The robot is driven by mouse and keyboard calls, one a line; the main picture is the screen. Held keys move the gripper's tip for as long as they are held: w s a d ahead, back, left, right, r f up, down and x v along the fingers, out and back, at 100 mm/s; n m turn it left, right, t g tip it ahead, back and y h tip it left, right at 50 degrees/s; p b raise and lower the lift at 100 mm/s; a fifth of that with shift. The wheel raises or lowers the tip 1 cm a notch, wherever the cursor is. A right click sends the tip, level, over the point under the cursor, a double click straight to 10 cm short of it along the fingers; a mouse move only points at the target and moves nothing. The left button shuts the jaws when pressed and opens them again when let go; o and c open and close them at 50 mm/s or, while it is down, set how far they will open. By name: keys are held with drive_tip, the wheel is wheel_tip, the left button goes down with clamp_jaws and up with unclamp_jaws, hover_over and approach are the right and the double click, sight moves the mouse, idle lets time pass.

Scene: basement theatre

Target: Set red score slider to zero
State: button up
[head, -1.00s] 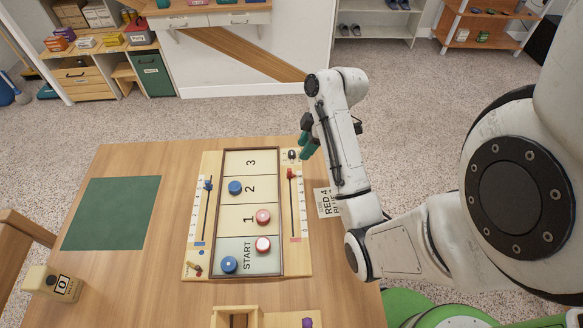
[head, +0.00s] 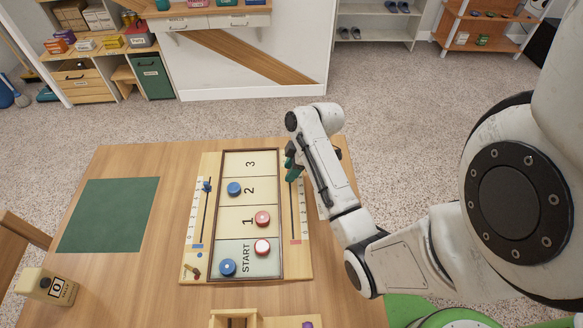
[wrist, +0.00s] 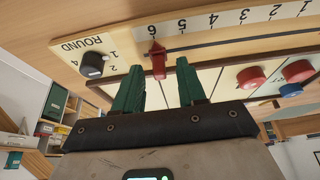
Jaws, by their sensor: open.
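The red score slider (wrist: 157,62) is a small red pointer on the dark slot of the right-hand scale. In the wrist view its tip is at about the 6 mark. My gripper (wrist: 160,74) is open, its two green fingers on either side of the slider with gaps visible; I cannot tell how deep they reach. In the head view my gripper (head: 291,170) is over the upper part of the red scale (head: 304,222) and hides the slider. The scale's lower end has a red square (head: 295,242).
The board (head: 251,219) carries two blue and two red pucks. A blue slider (head: 207,186) is on its left scale. A black round dial (wrist: 93,65) sits just beyond the red scale's upper end. A green mat (head: 105,215) lies left.

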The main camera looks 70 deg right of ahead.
drive_tip(key=shift+c, duration=0.3)
clamp_jaws()
idle(0.3)
